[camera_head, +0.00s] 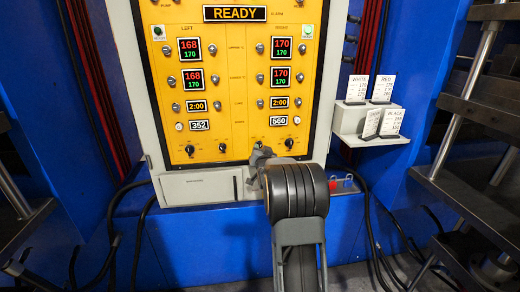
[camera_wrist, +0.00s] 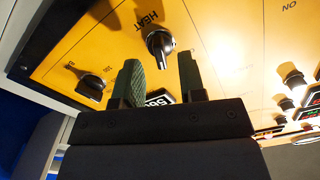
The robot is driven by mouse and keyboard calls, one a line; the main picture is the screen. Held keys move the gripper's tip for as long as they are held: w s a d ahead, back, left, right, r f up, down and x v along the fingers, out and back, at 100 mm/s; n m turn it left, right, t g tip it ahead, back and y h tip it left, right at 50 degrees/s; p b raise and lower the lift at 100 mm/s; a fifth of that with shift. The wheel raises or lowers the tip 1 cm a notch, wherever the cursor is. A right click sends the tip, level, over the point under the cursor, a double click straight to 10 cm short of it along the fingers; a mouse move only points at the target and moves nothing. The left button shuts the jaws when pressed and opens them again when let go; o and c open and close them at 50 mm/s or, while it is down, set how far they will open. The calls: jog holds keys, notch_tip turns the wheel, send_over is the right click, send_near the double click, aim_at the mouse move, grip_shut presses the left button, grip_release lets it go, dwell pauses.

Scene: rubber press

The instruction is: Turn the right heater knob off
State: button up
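The right heater knob (camera_wrist: 160,43) is a black knob with a bright tip under the upside-down word HEAT on the yellow panel (camera_head: 235,90). In the wrist view it stands beyond my fingertips, between and a little above them, with no contact visible. My gripper (camera_wrist: 160,77) is open and empty, its two green-dark fingers apart. In the head view my gripper (camera_head: 260,157) is in front of the panel's lower right part and hides some of the knob area.
A second black knob (camera_wrist: 90,87) is left of my fingers in the wrist view. A display reading 560 (camera_head: 278,120) is above the lower knobs. A white shelf with cards (camera_head: 352,122) is right of the panel. Cables hang below.

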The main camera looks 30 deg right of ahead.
jog(key=shift+x, duration=1.1)
jog(key=shift+c, duration=0.5)
grip_shut()
